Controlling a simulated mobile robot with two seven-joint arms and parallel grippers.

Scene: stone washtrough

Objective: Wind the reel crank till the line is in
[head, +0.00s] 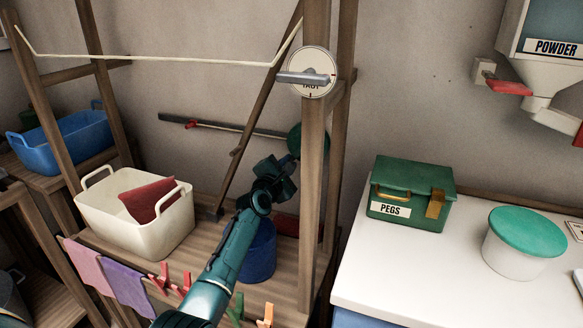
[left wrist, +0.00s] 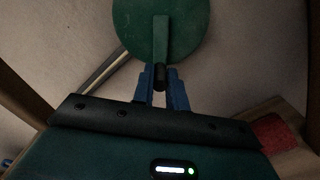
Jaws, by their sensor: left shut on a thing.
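The green reel (head: 296,138) is on the wooden post, partly hidden by it in the head view. In the left wrist view the reel's round face (left wrist: 135,22) fills the top, and its crank arm (left wrist: 161,38) points down to a dark handle (left wrist: 160,78). My left gripper (left wrist: 162,90) is shut on that handle between its blue fingers; in the head view it reaches up to the reel from below. A round dial (head: 313,90) marked like "TAUT" is on the post above. My right gripper is not in view.
A cream tub (head: 125,228) with a red cloth and a blue bucket (head: 259,255) stand on the wooden shelf. A green PEGS box (head: 415,185) and a lidded tub (head: 515,260) stand on the white counter. Wooden posts are close beside my left arm.

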